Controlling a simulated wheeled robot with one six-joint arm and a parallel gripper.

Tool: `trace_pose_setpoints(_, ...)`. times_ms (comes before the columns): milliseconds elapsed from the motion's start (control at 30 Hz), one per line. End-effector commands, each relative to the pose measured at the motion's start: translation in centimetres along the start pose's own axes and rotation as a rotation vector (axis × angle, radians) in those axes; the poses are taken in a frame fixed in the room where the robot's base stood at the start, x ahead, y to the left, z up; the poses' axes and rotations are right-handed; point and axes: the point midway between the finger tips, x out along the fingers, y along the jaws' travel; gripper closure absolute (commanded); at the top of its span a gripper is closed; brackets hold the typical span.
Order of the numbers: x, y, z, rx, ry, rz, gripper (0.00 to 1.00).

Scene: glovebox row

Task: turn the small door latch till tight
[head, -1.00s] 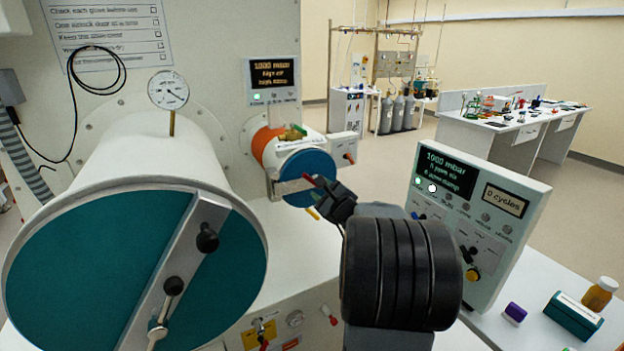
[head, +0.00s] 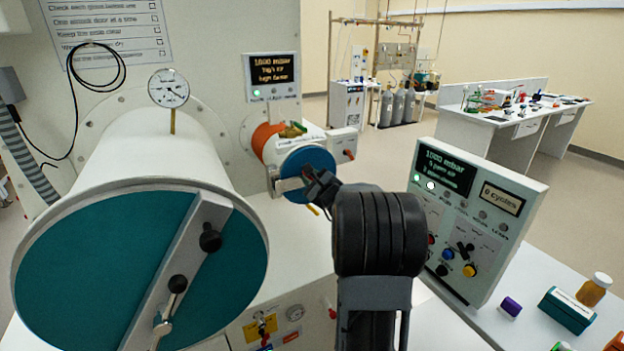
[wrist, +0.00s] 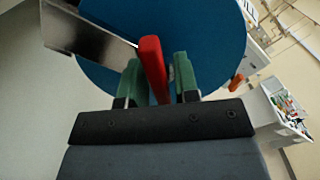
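The small round blue door (head: 306,171) closes the small antechamber on the back wall; it also fills the top of the wrist view (wrist: 205,40). A pale metal bar (wrist: 88,32) lies across it. The red latch handle (wrist: 152,62) stands out from the door toward me. My gripper (head: 318,184) is at this door. In the wrist view the red handle lies between the two green-padded fingers (wrist: 158,80), close to the left pad, with a narrow gap at the right pad. The fingers look open around it. In the head view my gripper largely hides the handle.
A large teal door (head: 75,265) with a bar and black knob stands at the left. A control panel (head: 475,222) stands at the right. A purple block (head: 510,307), teal box (head: 567,310) and amber bottle (head: 593,290) stand on the white bench beside it.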

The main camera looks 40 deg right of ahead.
Motion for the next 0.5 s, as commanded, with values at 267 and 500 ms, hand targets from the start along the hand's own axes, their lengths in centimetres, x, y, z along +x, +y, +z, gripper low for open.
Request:
trace_pose_setpoints(267,-0.02,-0.01,0.01,0.0,0.0,0.0,0.98)
trace_pose_setpoints(500,-0.02,0.01,-0.01,0.004,0.0,0.0,1.0)
